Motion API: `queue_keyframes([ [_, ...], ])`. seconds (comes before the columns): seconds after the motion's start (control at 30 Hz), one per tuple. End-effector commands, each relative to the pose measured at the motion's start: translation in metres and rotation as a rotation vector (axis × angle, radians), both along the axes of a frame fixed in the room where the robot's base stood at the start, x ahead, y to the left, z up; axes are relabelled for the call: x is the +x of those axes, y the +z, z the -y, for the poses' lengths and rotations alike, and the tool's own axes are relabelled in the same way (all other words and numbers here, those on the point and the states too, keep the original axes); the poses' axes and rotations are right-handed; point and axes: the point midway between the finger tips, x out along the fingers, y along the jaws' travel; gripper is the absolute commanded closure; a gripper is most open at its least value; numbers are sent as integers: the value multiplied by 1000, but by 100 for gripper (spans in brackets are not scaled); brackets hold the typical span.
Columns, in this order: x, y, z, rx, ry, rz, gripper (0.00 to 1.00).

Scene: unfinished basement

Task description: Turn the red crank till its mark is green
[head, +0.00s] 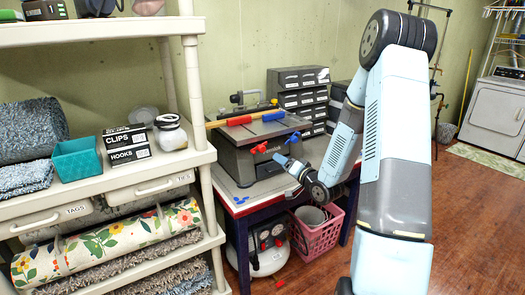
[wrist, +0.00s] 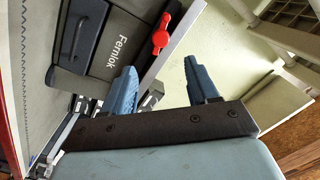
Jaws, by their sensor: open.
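The grey machine (head: 235,165) stands on a workbench (head: 224,192), with a wooden bar and red and blue grips on top. Drawer units (head: 301,78) stand behind. A loaded shelf (head: 182,158) is close on the left. A pink basket (head: 318,238) sits below; open floor lies right.

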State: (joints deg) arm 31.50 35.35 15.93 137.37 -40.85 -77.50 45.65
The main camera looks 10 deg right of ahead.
Motion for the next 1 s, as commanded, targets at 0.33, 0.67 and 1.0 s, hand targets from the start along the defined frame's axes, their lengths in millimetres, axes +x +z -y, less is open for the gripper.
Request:
queue_keyframes([
  [0.33, 36, 0, -14, 7, 2, 6, 41],
  [0.67, 89, 0, -36, 6, 1, 4, 41],
  [1.0, 124, 0, -49, 6, 0, 4, 41],
])
